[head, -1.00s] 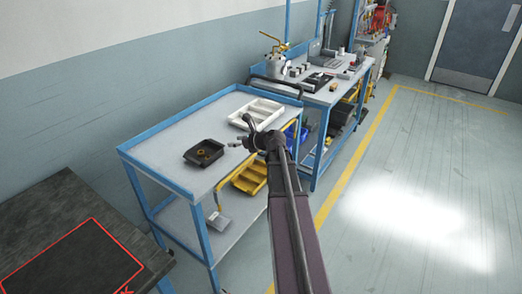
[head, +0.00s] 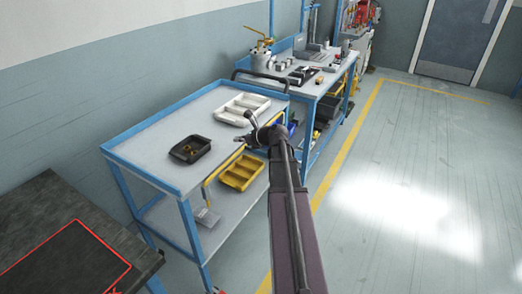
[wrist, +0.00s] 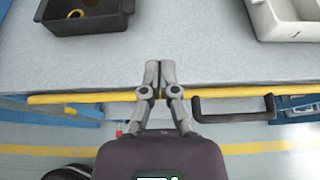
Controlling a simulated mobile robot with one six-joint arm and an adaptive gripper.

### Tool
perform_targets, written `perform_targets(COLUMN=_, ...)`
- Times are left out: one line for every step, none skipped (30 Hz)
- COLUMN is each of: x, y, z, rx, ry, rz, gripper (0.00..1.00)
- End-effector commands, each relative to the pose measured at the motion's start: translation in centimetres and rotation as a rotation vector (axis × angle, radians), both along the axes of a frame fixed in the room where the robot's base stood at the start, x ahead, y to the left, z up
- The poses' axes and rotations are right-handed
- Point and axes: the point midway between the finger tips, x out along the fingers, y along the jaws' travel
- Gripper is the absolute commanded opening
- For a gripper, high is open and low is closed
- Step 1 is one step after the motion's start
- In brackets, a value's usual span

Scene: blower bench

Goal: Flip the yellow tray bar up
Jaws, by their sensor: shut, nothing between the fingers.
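The yellow tray bar (wrist: 85,98) runs along the front edge of the blue-framed cart in the wrist view. In the head view the yellow bar (head: 222,167) lies along the cart's right side, partly hidden by my arm. My gripper (wrist: 160,66) is shut and empty. Its fingertips reach over the edge of the grey top and cover part of the bar in the wrist view; I cannot tell whether they touch it. In the head view my gripper (head: 239,139) is at that same edge.
A black tray (head: 186,158) with brass-coloured parts and a white divided tray (head: 232,115) stand on the cart top. A black handle (wrist: 235,117) is right of my fingers. Open floor lies to the right.

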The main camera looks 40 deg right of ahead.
Motion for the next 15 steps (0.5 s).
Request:
perform_targets(x=-0.6, y=-1.4, z=-1.0, rx=-0.003, ry=0.007, rz=-0.003, gripper=0.00)
perform_targets(x=-1.0, y=-2.1, z=-1.3, rx=-0.006, ry=0.012, rz=-0.004, gripper=0.00)
perform_targets(x=-1.5, y=-3.0, z=-1.8, rx=-0.009, ry=0.017, rz=-0.004, gripper=0.00)
perform_targets(x=-1.9, y=-3.6, z=-2.1, rx=-0.011, ry=0.021, rz=-0.003, gripper=0.00)
perform_targets(x=-2.4, y=-4.3, z=-2.5, rx=-0.013, ry=0.026, rz=-0.004, gripper=0.00)
perform_targets(x=-3.0, y=-5.2, z=-2.9, rx=-0.016, ry=0.031, rz=-0.002, gripper=0.00)
perform_targets(x=-3.4, y=-5.9, z=-3.2, rx=-0.018, ry=0.036, rz=-0.003, gripper=0.00)
perform_targets(x=-3.9, y=-6.5, z=-3.6, rx=-0.020, ry=0.041, rz=-0.003, gripper=0.00)
perform_targets(x=-4.5, y=-7.4, z=-4.0, rx=-0.023, ry=0.047, rz=-0.002, gripper=0.00)
perform_targets(x=-5.0, y=-8.0, z=-4.3, rx=-0.025, ry=0.052, rz=-0.003, gripper=0.00)
perform_targets(x=-5.4, y=-8.6, z=-4.6, rx=-0.025, ry=0.057, rz=-0.001, gripper=0.00)
perform_targets(x=-6.0, y=-9.4, z=-5.0, rx=-0.028, ry=0.061, rz=-0.002, gripper=0.00)
perform_targets(x=-6.5, y=-10.0, z=-5.3, rx=-0.029, ry=0.065, rz=-0.001, gripper=0.00)
perform_targets(x=-6.9, y=-10.4, z=-5.5, rx=-0.029, ry=0.069, rz=0.000, gripper=0.00)
perform_targets(x=-7.4, y=-11.1, z=-5.8, rx=-0.030, ry=0.074, rz=-0.001, gripper=0.00)
